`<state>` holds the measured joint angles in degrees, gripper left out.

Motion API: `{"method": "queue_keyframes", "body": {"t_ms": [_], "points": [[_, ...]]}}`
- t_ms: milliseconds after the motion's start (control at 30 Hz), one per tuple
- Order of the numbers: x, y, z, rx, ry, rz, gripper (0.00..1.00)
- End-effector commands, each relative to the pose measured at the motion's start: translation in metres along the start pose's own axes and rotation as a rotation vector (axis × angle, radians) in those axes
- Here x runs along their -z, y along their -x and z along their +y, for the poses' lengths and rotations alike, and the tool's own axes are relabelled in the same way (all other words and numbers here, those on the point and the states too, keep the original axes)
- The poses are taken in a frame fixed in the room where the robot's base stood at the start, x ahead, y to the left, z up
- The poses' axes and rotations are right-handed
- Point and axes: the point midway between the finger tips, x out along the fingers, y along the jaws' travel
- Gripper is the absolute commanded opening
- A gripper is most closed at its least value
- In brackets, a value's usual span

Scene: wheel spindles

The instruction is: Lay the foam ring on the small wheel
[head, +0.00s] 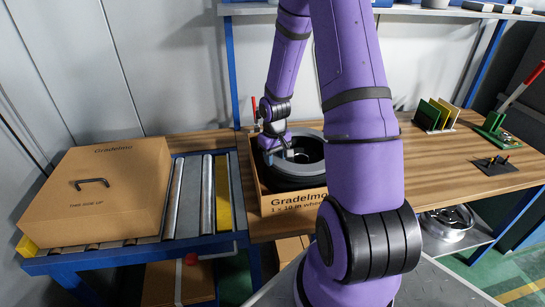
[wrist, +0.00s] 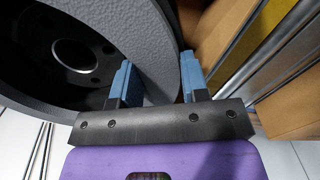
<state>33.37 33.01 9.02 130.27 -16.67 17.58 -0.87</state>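The small wheel (head: 290,183), with a dark tyre, lies in an open cardboard box (head: 290,204) on the wooden bench. The grey foam ring (head: 312,167) is over the wheel, and whether it touches the wheel is hard to tell. In the wrist view the ring (wrist: 120,35) is a broad grey curve, with the wheel's dark hub (wrist: 75,55) showing through its opening. My gripper (wrist: 156,82) has a blue finger on either side of the ring's band and appears closed on it. In the head view my gripper (head: 283,150) is at the ring's back left, partly hidden.
A large closed carton (head: 105,190) sits on the roller conveyor (head: 190,205) left of the box. Upright coloured plates (head: 435,115) and a green tool with a lever (head: 495,130) stand on the bench at right. A metal rim (head: 447,220) lies on a lower shelf.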

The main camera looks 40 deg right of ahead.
Motion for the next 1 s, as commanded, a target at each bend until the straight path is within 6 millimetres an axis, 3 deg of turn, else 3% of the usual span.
{"method": "queue_keyframes", "body": {"t_ms": [33, 100, 467, 667, 1000], "points": [[-0.001, -0.001, 0.0, 0.001, -0.001, -0.003, 0.52], [-0.001, -0.001, 0.0, 0.001, -0.001, -0.003, 0.66], [-0.001, 0.004, 0.0, 0.0, -0.001, -0.002, 0.66], [0.0, 0.029, 0.001, -0.001, -0.002, 0.002, 0.66], [0.0, 0.091, 0.001, -0.002, -0.001, 0.001, 0.66]]}}
